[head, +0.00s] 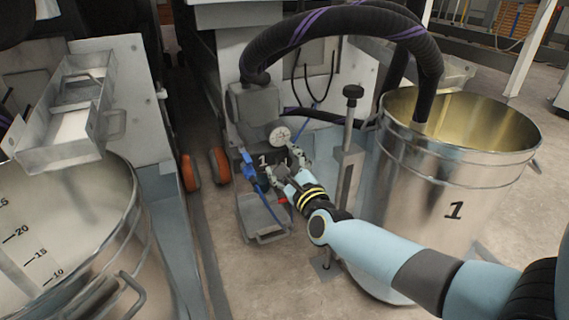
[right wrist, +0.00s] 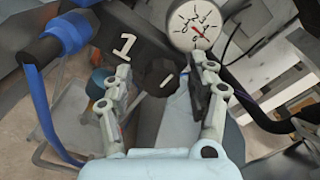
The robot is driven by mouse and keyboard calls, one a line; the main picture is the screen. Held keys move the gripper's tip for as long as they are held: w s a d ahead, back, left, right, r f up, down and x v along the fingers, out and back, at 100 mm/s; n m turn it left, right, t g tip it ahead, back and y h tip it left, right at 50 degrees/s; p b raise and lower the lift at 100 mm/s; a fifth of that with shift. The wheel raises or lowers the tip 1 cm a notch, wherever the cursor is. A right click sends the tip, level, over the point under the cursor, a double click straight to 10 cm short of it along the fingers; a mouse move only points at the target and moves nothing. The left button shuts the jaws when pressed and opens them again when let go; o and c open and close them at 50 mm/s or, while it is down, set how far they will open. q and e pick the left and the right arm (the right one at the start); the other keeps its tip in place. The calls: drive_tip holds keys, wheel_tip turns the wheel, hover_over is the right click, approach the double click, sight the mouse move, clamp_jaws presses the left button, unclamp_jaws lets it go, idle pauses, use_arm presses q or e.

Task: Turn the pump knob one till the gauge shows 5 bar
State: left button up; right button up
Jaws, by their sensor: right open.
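The pump (head: 252,105) is a grey unit with a thick black hose on top and a white "1" on its front. Its round white gauge (head: 279,136) also shows in the right wrist view (right wrist: 191,22), with a small red needle near its centre; the figures are too small to read. The dark pump knob (right wrist: 158,73), with a short white mark, lies below the gauge. My right gripper (head: 285,166) is at the pump front. In the right wrist view its fingers (right wrist: 164,80) are open, one on each side of the knob; contact cannot be told. My left gripper is not in view.
A metal drum (head: 455,209) marked 1 stands right of the pump. A black-knobbed post (head: 351,150) stands close beside my right arm. A blue hose (right wrist: 43,118) hangs left of the knob. Another drum (head: 112,245) holds pale liquid at left, under a metal tray (head: 75,150).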

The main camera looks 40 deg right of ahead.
drive_tip(key=shift+s, duration=0.1)
drive_tip(key=v, duration=1.1)
drive_tip(key=shift+s, duration=0.4)
drive_tip(key=shift+f, duration=0.1)
